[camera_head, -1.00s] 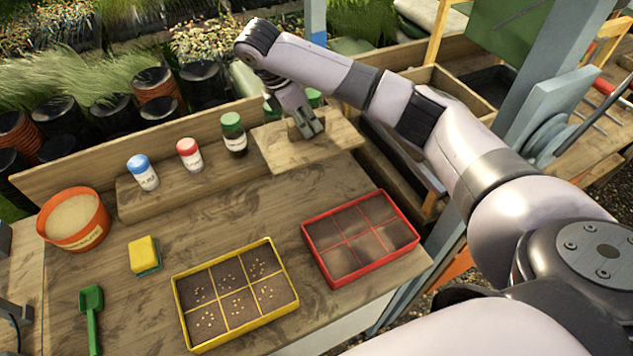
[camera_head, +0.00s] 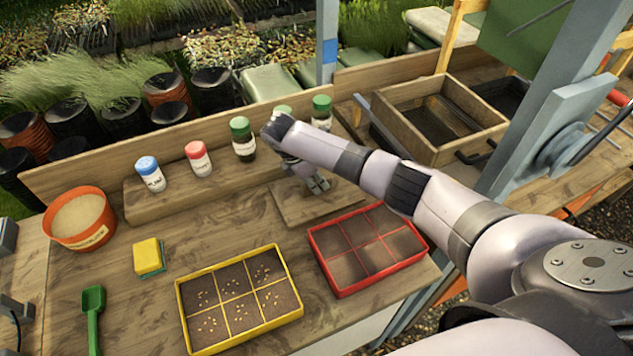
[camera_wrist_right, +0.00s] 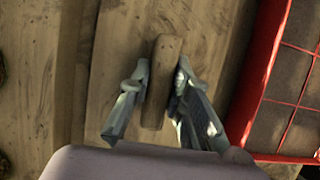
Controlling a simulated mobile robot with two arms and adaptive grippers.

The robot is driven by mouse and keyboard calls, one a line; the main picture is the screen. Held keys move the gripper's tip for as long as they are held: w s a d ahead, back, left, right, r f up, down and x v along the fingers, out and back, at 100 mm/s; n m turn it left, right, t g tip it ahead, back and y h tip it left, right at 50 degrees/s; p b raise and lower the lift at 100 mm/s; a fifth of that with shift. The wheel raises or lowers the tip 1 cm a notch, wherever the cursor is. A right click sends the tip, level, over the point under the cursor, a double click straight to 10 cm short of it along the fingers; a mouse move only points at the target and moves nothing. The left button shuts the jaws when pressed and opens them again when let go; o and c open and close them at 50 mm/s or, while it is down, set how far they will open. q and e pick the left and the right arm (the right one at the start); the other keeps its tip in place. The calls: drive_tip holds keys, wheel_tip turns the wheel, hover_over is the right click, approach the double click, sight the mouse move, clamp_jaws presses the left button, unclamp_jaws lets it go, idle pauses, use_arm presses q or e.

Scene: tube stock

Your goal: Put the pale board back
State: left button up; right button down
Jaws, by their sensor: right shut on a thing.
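The pale board (camera_head: 289,207) is a flat wooden plate with a raised block handle. In the head view it is between the bottle ledge and the red-framed seed tray (camera_head: 322,243), partly covered by my arm. The board (camera_wrist_right: 218,45) fills the middle of the right wrist view. My right gripper (camera_head: 318,186) is shut on the board's handle (camera_wrist_right: 162,75), one finger on each side. The board looks level and low over the bench; I cannot tell whether it touches the bench.
Several capped bottles, one green-capped (camera_head: 243,140), stand on the ledge (camera_head: 215,187) behind. A yellow-framed tray (camera_head: 240,297), sponge (camera_head: 148,256), green scoop (camera_head: 93,310) and orange pot (camera_head: 78,218) are on the bench. A wooden box (camera_head: 470,140) stands at right.

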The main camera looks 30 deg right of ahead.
drive_tip(key=shift+f, duration=0.5)
drive_tip(key=c, duration=1.5)
unclamp_jaws()
drive_tip(key=shift+f, duration=0.1)
drive_tip(key=b+v, duration=0.2)
drive_tip(key=v, duration=0.9)
drive_tip(key=shift+a+r, duration=0.2)
drive_tip(key=shift+r, duration=0.4)
